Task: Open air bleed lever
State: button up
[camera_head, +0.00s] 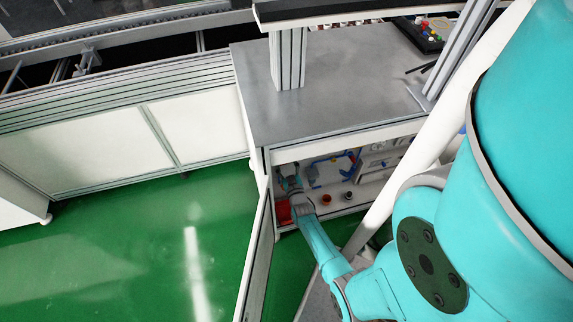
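My teal arm reaches down into an open cabinet (265,154) under a grey-topped bench. My gripper (290,178) is inside the cabinet at its left side. It is small and dark in this view, and I cannot tell whether its fingers are open or shut or touch anything. Blue pipework (330,160) with a grey fitting (312,175) sits to the right of the gripper. I cannot make out the air bleed lever; it may be hidden or too small. A red object (283,211) is just below the gripper.
The cabinet door (256,262) stands open on the left, close to my arm. Small dark red (327,199) and black (348,195) round parts are on the cabinet floor. A conveyor frame (110,75) runs along the left. The green floor (150,240) is clear there.

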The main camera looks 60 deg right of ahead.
jog(key=shift+w+a+r+n, duration=0.25)
jog(key=shift+w+n, duration=0.1)
jog(key=shift+n, duration=2.25)
jog(key=shift+w+a+r+n, duration=0.15)
jog(key=shift+w+a+n, duration=0.2)
jog(key=shift+n, duration=2.25)
jog(key=shift+w+a+r+n, duration=0.2)
jog(key=shift+w+n, duration=0.2)
jog(key=shift+n, duration=2.2)
jog(key=o, duration=1.2)
jog(key=shift+c, duration=0.2)
jog(key=shift+f, duration=0.1)
jog(key=v, duration=1.2)
jog(key=shift+a, duration=0.15)
